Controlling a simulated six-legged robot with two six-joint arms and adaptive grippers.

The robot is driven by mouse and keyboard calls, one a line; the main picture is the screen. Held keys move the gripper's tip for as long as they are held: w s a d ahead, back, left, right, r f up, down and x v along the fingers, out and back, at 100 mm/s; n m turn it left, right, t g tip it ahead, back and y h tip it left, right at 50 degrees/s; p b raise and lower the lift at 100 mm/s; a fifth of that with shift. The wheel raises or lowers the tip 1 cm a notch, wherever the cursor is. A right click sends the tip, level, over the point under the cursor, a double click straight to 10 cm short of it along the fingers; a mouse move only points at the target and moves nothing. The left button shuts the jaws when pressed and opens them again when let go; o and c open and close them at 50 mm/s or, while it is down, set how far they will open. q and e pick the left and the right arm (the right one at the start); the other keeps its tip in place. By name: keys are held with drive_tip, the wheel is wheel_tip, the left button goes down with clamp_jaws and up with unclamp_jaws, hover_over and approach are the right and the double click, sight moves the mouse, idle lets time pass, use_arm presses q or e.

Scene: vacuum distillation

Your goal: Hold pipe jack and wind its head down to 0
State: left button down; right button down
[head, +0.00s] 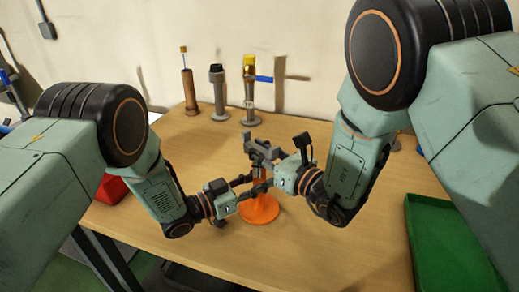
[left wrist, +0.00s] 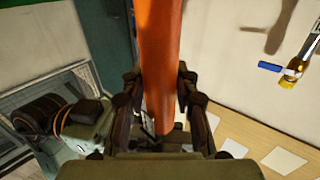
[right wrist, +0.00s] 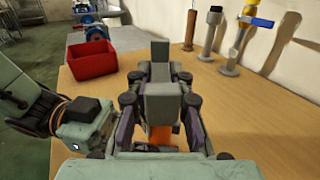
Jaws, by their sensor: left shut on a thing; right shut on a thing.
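The pipe jack stands upright on the table, with a round orange base (head: 260,210) and a grey head (head: 262,150) on top. My left gripper (head: 256,187) is shut on the jack's orange column, which shows between its fingers in the left wrist view (left wrist: 160,60). My right gripper (head: 270,174) is shut on the grey head, higher up; the head sits between its fingers in the right wrist view (right wrist: 160,101). The two grippers are close together and hide most of the column in the head view. I cannot read the head's height.
Several upright posts stand at the back of the wooden table (head: 320,235): a brown one (head: 190,92), a grey one with a black top (head: 219,95) and one with a yellow top and blue handle (head: 250,92). A red bin (right wrist: 92,59) is left; a green tray (head: 440,248) is right.

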drive_tip(key=shift+m+t+h, duration=0.3)
drive_tip(key=c, duration=1.2)
unclamp_jaws()
drive_tip(key=v, duration=1.2)
